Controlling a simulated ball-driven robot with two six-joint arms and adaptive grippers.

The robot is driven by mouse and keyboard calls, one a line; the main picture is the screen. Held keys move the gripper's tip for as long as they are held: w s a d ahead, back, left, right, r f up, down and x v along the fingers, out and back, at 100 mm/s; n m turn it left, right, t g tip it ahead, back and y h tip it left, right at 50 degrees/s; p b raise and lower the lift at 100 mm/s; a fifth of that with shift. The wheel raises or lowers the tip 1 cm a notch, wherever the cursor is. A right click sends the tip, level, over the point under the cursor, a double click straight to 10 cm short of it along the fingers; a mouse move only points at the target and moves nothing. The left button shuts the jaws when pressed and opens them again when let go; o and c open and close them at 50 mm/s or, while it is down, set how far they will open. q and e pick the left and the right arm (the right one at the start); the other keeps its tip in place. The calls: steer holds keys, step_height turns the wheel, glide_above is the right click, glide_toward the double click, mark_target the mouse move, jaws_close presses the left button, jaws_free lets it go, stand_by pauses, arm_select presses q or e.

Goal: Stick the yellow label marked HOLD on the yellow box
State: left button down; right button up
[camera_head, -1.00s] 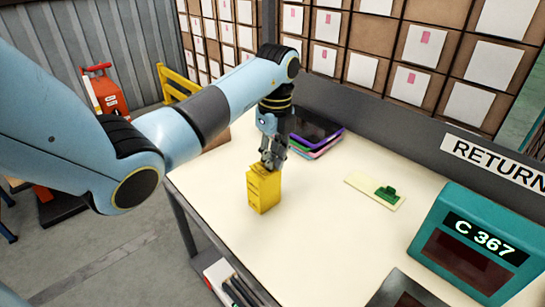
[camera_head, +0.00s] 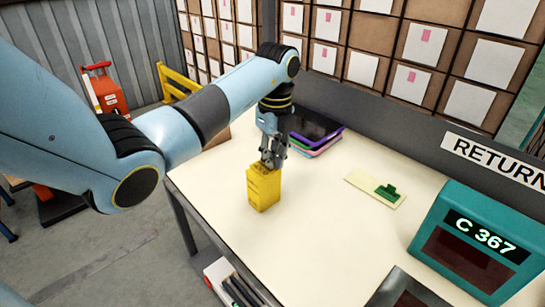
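The yellow box (camera_head: 264,190) stands upright on the cream table top near its left edge. My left gripper (camera_head: 270,163) points down at the top of the box, at its back upper edge. Its fingers are small and partly merge with the box top, so I cannot tell whether they are open or shut, or whether they touch it. I cannot make out a label marked HOLD, either on the box or in the gripper. My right gripper is not in view.
A pale strip (camera_head: 362,183) with a green piece (camera_head: 389,193) lies on the table to the right. Stacked dark and coloured trays (camera_head: 316,132) are at the back. The middle of the table is clear.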

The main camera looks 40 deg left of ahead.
arm_select(q)
steer(key=c, duration=1.4)
jaws_free()
steer(key=shift+r, duration=0.15)
step_height(320, 180, up, 13)
steer(key=p, duration=0.6)
steer(key=shift+w, duration=0.25)
